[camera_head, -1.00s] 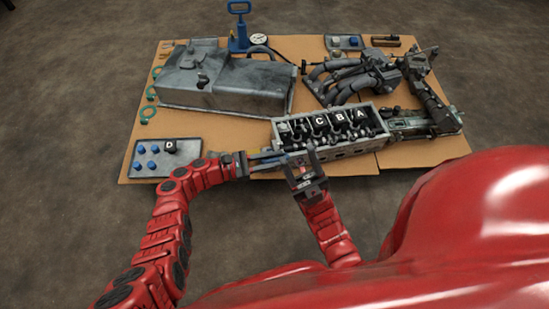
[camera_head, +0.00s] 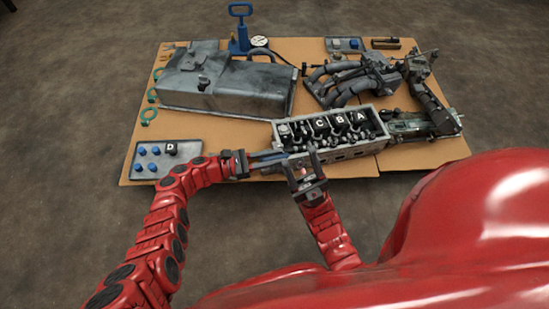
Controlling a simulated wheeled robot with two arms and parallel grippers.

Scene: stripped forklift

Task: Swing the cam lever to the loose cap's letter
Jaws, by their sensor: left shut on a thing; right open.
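A grey cylinder head (camera_head: 352,148) lies on the cardboard, its caps C (camera_head: 320,122), B (camera_head: 340,120) and A (camera_head: 361,117) in a row. The loose cap, lettered D (camera_head: 171,148), sits on a grey tray at the left. My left gripper (camera_head: 272,160) is shut at the left end of the head, apparently on the cam lever, which its fingers hide. I cannot tell which letter the lever is at. My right gripper (camera_head: 302,158) is open and empty at the head's front side, its fingers pointing up in the picture, close beside the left fingertips.
The grey tray (camera_head: 196,149) also holds several blue pieces. A grey tank (camera_head: 225,85), green rings (camera_head: 149,114), a blue hand pump (camera_head: 240,30) with a gauge and a pipe manifold (camera_head: 350,82) lie behind. Bare cardboard (camera_head: 228,128) shows between tray and tank.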

